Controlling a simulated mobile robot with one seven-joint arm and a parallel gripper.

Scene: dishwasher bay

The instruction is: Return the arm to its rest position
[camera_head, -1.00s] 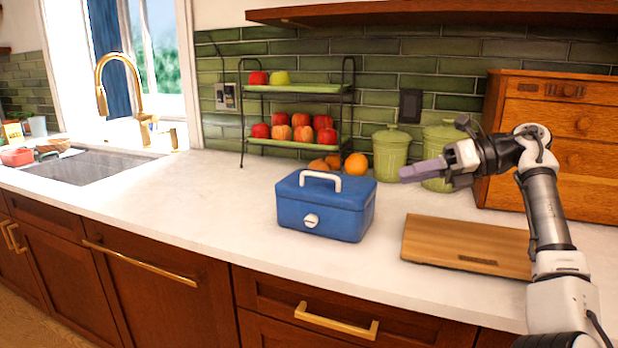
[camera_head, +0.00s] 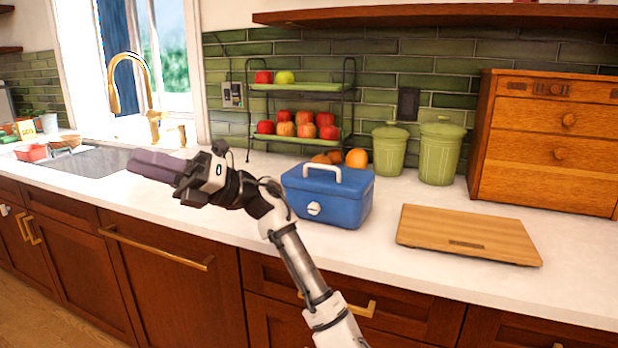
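My arm rises from the bottom of the view, bent at the wrist.
A blue box (camera_head: 328,196) with a white handle stands right of my wrist. A wooden board (camera_head: 467,232) lies further right. Green canisters (camera_head: 441,152), a fruit rack (camera_head: 300,140), oranges (camera_head: 356,158) and a wooden drawer cabinet (camera_head: 548,145) stand behind. The sink (camera_head: 95,162) is at left.

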